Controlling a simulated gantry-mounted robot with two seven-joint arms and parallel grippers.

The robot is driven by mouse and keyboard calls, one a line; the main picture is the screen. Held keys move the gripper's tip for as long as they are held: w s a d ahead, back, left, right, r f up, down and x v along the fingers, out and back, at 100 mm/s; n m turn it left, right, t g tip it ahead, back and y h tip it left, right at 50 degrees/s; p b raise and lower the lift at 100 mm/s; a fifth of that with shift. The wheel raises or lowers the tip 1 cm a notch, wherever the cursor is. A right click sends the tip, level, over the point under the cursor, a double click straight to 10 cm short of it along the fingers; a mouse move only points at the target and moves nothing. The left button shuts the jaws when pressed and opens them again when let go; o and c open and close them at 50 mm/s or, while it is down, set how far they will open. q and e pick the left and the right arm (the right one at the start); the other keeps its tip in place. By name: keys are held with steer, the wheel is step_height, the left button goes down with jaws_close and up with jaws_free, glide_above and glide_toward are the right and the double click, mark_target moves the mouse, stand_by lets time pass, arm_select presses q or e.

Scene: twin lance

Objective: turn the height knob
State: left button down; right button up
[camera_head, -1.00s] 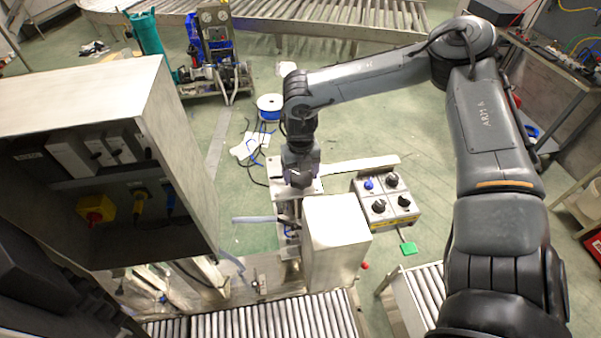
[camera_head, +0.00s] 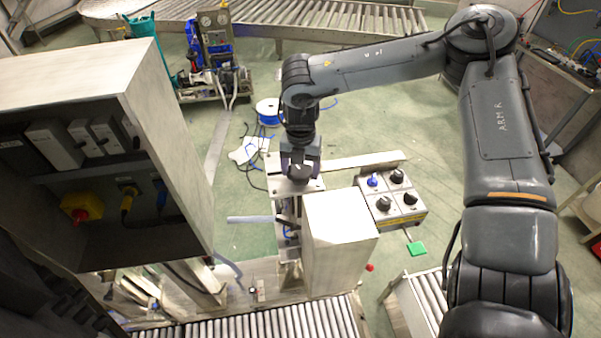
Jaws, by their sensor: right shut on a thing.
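The height knob (camera_head: 299,172) is a dark round knob on top of a pale metal plate (camera_head: 312,187), at the head of a narrow upright post in the middle of the view. My right gripper (camera_head: 300,168) points down over the plate and is shut on the knob, with a finger on either side of it. The gripper partly hides the knob, so any marking on it cannot be read. My left gripper is not in view.
A white box (camera_head: 338,230) stands just right of the post. A control box (camera_head: 392,208) with several knobs lies beyond it. A large open cabinet (camera_head: 165,130) fills the left. Roller conveyors (camera_head: 250,322) run along the front.

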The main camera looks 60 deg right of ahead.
mark_target(301, 170)
steer(key=shift+m, duration=0.5)
steer(key=o, duration=1.1)
steer(key=shift+c, duration=0.2)
step_height(301, 170, up, 11)
steer(key=b, duration=0.1)
